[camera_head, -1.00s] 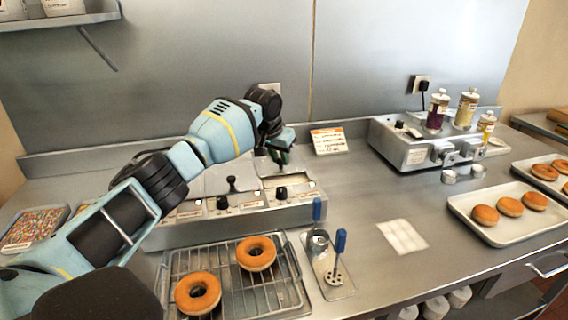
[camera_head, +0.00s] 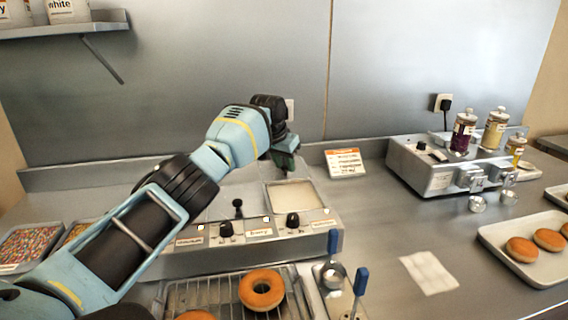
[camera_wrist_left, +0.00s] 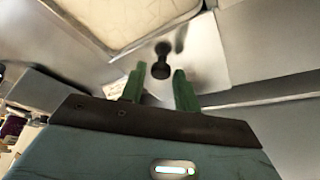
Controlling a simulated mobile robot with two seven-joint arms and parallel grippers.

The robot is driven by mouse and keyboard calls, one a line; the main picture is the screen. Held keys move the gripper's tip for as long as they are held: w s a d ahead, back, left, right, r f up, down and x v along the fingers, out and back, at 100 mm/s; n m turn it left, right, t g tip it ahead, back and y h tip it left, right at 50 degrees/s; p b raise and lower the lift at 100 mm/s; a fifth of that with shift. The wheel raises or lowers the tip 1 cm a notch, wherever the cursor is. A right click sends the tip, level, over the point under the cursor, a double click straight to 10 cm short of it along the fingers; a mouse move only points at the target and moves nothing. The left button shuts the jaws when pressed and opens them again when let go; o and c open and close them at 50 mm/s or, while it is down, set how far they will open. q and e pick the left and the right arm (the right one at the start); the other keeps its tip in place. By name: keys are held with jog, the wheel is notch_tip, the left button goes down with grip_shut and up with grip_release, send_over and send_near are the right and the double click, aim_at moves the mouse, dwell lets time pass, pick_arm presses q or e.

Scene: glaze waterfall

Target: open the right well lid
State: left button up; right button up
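The glaze unit (camera_head: 250,262) stands on the counter. Its right well (camera_head: 293,195) is uncovered in the head view, showing pale cream glaze; the well (camera_wrist_left: 110,15) also shows at the top of the wrist view. In the wrist view a flat metal lid (camera_wrist_left: 205,65) with a black knob (camera_wrist_left: 161,62) lies beside the well. My left gripper (camera_wrist_left: 159,73) has its green fingers apart, one on each side of the knob's line; I cannot tell whether they touch it. In the head view the left gripper (camera_head: 286,160) is behind the well and hides the lid. My right gripper is out of view.
A left lid with a black knob (camera_head: 238,207) covers the neighbouring well. A wire rack (camera_head: 200,292) with doughnuts is in front. A sign card (camera_head: 345,162) and a warmer box (camera_head: 425,170) stand to the right. Counter around the white napkin (camera_head: 428,272) is mostly clear.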

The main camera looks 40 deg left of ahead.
pick_arm(q)
jog(key=shift+o, duration=1.3)
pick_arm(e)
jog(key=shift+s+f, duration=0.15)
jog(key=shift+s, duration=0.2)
pick_arm(q)
jog(key=p+v, duration=0.1)
jog(key=v, duration=0.6)
jog(key=shift+r+p, duration=0.4)
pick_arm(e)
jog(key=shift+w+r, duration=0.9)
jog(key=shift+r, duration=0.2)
pick_arm(q)
jog(key=shift+s, duration=0.15)
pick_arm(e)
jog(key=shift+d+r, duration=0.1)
